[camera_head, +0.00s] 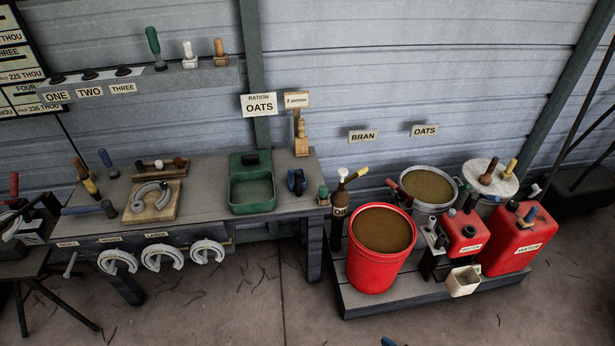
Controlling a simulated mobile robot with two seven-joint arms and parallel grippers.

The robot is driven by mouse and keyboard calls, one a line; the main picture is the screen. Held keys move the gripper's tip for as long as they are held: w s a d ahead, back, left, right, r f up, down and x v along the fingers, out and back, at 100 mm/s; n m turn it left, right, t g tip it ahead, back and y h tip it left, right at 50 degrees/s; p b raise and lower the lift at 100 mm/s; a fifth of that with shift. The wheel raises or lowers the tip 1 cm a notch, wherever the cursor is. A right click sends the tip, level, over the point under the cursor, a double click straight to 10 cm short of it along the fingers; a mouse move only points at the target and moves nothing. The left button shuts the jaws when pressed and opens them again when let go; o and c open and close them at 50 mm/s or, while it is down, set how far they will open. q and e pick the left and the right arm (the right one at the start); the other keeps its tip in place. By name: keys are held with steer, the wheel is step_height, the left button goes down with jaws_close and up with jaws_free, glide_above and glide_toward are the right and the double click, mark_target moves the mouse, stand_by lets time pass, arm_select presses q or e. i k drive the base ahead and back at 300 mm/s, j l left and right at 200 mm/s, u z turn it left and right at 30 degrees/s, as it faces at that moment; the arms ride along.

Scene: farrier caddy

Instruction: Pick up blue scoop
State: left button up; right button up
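No blue object here shows a clear scoop shape. A small blue piece (388,341) shows at the bottom edge, mostly cut off by the frame, so I cannot tell whether it is the scoop. A dark blue rounded object (297,181) stands on the right end of the workbench (215,175). A blue-handled piece (531,214) sits on top of the right red can (505,247). Neither of my grippers is in view.
A red bucket of bran-coloured feed (367,275) and a metal bin (446,200) stand on a low platform (395,302). A green tray (252,205) and a horseshoe board (140,214) lie on the bench. The floor in front is mostly clear.

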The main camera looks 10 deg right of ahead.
mark_target(297, 179)
steer(key=i+j, duration=0.7)
steer(key=i+j+z, duration=0.15)
steer(key=i+j, duration=0.55)
steer(key=j, duration=0.15)
